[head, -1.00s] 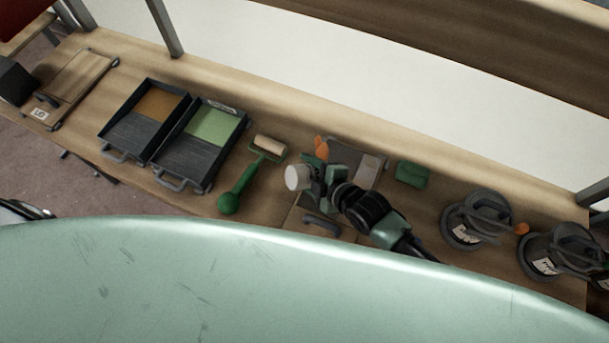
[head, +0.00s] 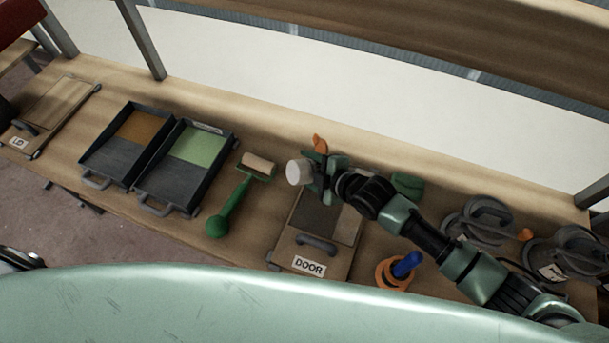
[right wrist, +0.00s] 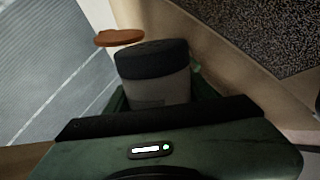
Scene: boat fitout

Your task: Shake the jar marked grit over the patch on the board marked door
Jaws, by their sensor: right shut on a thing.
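My right gripper (head: 318,178) is shut on a pale cylindrical jar (head: 298,172). In the right wrist view the jar (right wrist: 155,82) has a dark top and a grey body between the fingers; no grit marking is readable. The board marked DOOR (head: 285,252) lies on the bench, with a dark grey patch (head: 317,216) on its upper part. The jar is held above and left of the board's far end in the head view; its height is hard to tell. A dark speckled surface (right wrist: 255,35) shows at upper right in the wrist view. My left gripper is out of view.
A green-handled roller (head: 232,205) and two trays (head: 147,199) lie left of the board. An orange ring with a blue handle (head: 405,266) is at its right. An orange piece (head: 320,144) shows behind the gripper.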

